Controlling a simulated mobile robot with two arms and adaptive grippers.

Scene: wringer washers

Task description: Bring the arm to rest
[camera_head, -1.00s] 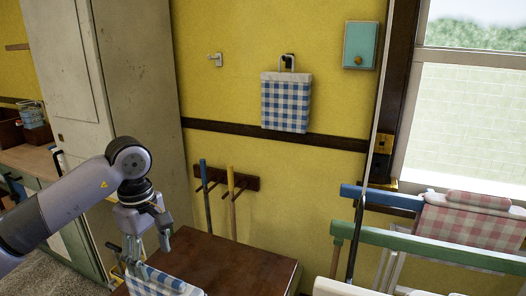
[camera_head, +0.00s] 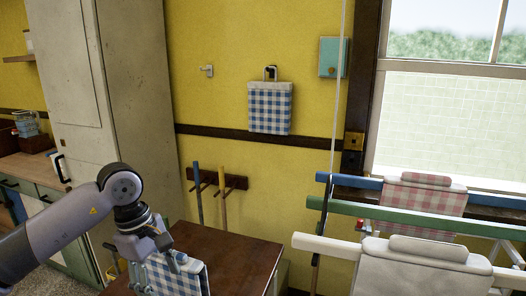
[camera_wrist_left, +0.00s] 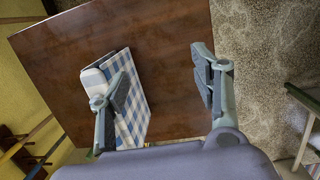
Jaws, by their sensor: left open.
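My left gripper (camera_head: 152,252) is open, at the near left of a dark brown table (camera_head: 240,252). In the left wrist view its two fingers (camera_wrist_left: 160,75) are wide apart with bare table top between the tips. A folded blue-and-white checked cloth (camera_head: 192,274) is at the table's near left, partly hidden behind the gripper. In the left wrist view the cloth (camera_wrist_left: 134,115) shows behind the left-hand finger. I cannot tell whether that finger touches it. My right gripper is not in view.
Another checked cloth (camera_head: 270,108) hangs on a wall hook beside an empty hook (camera_head: 207,71). Blue, green and white bars (camera_head: 325,246) stand at the right, with a pink checked cloth (camera_head: 424,200) on one. A tall cabinet (camera_head: 140,90) stands at the left.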

